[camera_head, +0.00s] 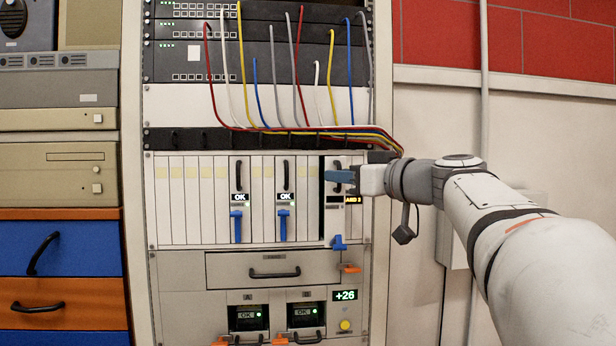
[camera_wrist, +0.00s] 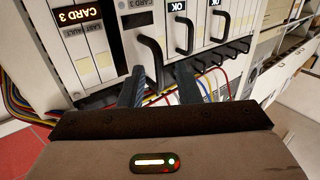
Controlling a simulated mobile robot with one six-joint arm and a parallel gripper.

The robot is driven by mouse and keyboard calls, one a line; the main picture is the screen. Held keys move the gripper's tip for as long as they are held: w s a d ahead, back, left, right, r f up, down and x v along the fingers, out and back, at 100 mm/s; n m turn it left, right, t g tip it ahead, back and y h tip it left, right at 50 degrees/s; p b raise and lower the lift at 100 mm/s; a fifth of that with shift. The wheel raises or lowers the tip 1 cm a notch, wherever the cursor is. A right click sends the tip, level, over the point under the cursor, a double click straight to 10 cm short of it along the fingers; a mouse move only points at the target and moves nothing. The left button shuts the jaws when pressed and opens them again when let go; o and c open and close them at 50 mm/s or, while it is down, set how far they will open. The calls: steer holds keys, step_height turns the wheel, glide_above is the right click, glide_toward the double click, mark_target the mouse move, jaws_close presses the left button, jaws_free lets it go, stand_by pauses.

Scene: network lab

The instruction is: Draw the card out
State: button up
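The card labelled CARD 3 (camera_wrist: 128,20) has a black bow handle (camera_wrist: 152,58); in the head view this card (camera_head: 341,215) stands upright at the right end of the card row. Its blue lever (camera_head: 339,243) sits lower than the other two. My gripper (camera_wrist: 161,88) is at the handle, with one finger on each side of it. The fingers are apart, and a gap shows between the handle and the right finger. In the head view my gripper (camera_head: 340,177) covers part of the handle and card front.
Two other handled cards (camera_head: 238,196) (camera_head: 285,196) show OK, with blue levers up. Coloured cables (camera_head: 300,125) run above the row to its right end. A drawer (camera_head: 232,270) and two OK units lie below. A narrow dark gap (camera_head: 321,195) is left of the third card.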

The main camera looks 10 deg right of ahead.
steer(key=b+v, duration=0.2)
steer(key=v, duration=0.5)
steer(key=shift+s+d+b, duration=0.15)
steer(key=shift+s+b, duration=0.15)
steer(key=shift+s, duration=0.05)
stand_by(0.4)
